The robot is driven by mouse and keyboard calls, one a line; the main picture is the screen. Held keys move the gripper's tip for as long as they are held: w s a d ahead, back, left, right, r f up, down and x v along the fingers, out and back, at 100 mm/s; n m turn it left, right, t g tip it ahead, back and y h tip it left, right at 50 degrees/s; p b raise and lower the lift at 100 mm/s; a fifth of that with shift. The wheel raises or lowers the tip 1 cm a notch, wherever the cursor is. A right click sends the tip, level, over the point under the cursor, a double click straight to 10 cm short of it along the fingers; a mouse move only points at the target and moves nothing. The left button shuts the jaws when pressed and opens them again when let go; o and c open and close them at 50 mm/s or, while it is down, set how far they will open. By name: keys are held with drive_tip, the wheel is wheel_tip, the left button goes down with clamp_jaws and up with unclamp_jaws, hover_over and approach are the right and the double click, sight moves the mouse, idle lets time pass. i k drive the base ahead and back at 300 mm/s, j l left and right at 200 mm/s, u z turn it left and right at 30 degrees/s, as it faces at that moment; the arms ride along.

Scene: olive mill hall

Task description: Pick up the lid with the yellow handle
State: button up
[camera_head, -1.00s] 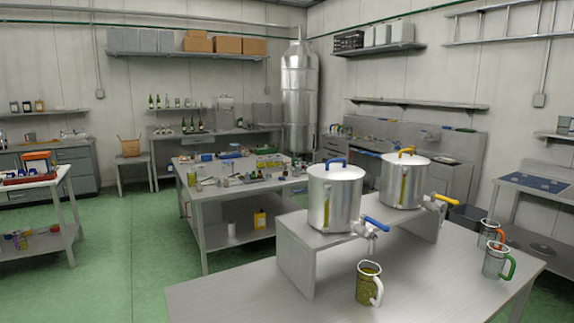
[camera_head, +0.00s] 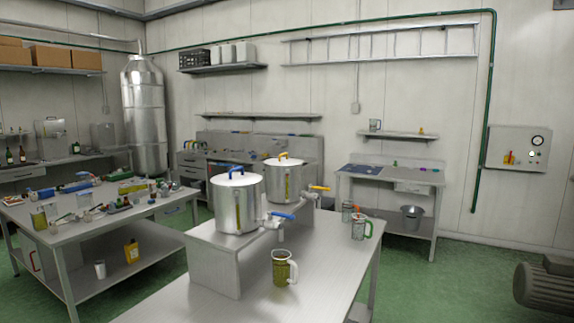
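The lid with the yellow handle (camera_head: 284,160) sits on the rear steel pot (camera_head: 283,184), which has a yellow-handled tap. My gripper is not visible.
On the table (camera_head: 330,253) stand a green-filled mug (camera_head: 281,268) with a white handle, a mug with a green handle (camera_head: 358,228) and one with an orange handle (camera_head: 347,211). A cluttered workbench (camera_head: 120,222) stands left. Green floor (camera_head: 440,285) is open at right.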

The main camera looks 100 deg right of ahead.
sight(283, 159)
drive_tip(key=i+l+z, duration=0.45)
drive_tip(key=i+z, duration=0.95)
drive_tip(key=i+j+z, duration=0.2)
drive_tip(key=i+z, duration=0.25)
drive_tip(key=i+j+z, duration=0.45)
drive_tip(key=l, duration=0.1)
